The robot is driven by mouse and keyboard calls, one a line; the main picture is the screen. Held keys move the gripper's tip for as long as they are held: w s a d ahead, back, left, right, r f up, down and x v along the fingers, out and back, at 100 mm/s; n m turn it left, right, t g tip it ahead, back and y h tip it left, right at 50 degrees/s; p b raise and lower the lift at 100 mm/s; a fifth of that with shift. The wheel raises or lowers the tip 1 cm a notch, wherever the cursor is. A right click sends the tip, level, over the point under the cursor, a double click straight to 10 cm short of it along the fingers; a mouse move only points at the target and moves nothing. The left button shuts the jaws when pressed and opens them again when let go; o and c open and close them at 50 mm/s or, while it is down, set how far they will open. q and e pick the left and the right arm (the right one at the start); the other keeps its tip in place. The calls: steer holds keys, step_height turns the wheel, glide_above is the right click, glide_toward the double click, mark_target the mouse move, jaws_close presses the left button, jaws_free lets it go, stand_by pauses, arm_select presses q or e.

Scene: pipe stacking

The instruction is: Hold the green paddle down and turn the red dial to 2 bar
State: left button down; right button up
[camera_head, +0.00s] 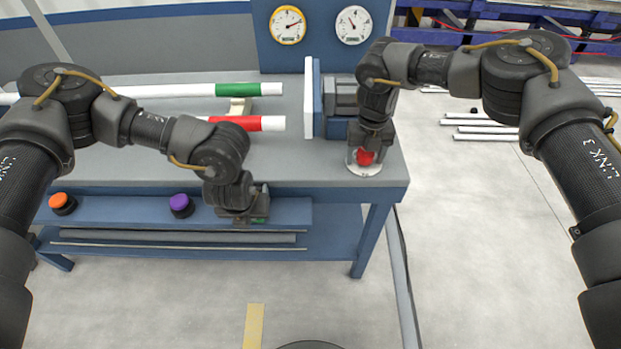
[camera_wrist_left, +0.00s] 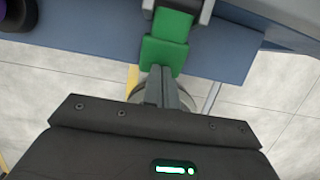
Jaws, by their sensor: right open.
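The green paddle (camera_wrist_left: 166,52) shows in the left wrist view on the bench's blue front ledge. My left gripper (camera_wrist_left: 160,74) has its fingers together at the paddle's near end; I cannot tell whether they press it. In the head view my left gripper (camera_head: 243,219) mostly hides the paddle. The red dial (camera_head: 364,157) sits on a round white plate (camera_head: 361,170) at the bench's right front corner. My right gripper (camera_head: 371,147) is open, directly above and around the dial. The dial's scale is too small to read.
A yellow-rimmed gauge (camera_head: 288,25) and a white-rimmed gauge (camera_head: 353,25) are on the back panel. Orange (camera_head: 62,203) and purple (camera_head: 181,205) buttons sit on the front ledge. White pipes with green (camera_head: 237,90) and red (camera_head: 246,123) bands lie on the bench (camera_head: 300,165).

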steer(key=shift+w+d+f, duration=0.1)
steer(key=shift+f, duration=0.15)
stand_by(0.4)
steer(key=shift+f, duration=0.1)
steer(key=c, duration=0.9)
steer(key=o, duration=0.9)
steer(key=shift+a, duration=0.2)
steer(key=shift+r, duration=0.35)
steer(key=shift+w+r, duration=0.15)
steer(key=shift+r, duration=0.05)
